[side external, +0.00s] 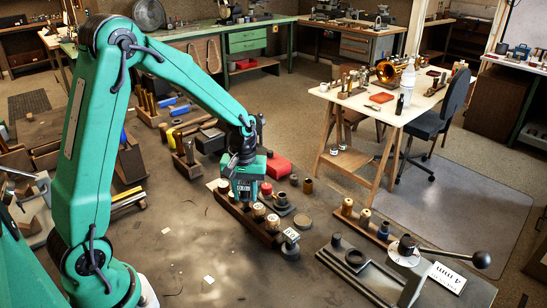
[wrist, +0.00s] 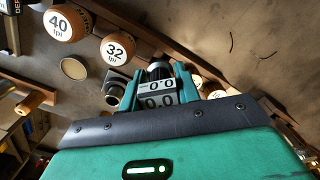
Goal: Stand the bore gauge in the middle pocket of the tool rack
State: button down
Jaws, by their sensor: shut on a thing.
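My gripper (wrist: 158,80) is shut on a grey block with two "0.0" readouts and a dark round end, which looks like the bore gauge (wrist: 157,93). In the side view my gripper (side external: 244,198) hangs low over the left part of a long wooden rack (side external: 255,232), and it largely hides what it holds. Several cream-topped round pieces stand along this rack. I cannot tell which part of it is the middle pocket, nor whether the gauge touches the rack.
Tops marked "40 tpi" (wrist: 63,24) and "32 tpi" (wrist: 117,48) lie left of my gripper in the wrist view. A red box (side external: 279,165) is behind the rack. A clamp with a black-knobbed lever (side external: 445,252) stands to the right. The bench in front is mostly clear.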

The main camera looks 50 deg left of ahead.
aim_at(244, 182)
jog(key=shift+f, duration=1.7)
dwell(0.5)
jog(key=c, duration=0.6)
grip_release()
jog(key=shift+r, duration=0.1)
jog(key=shift+r, duration=3.45)
jog(key=shift+r, duration=0.1)
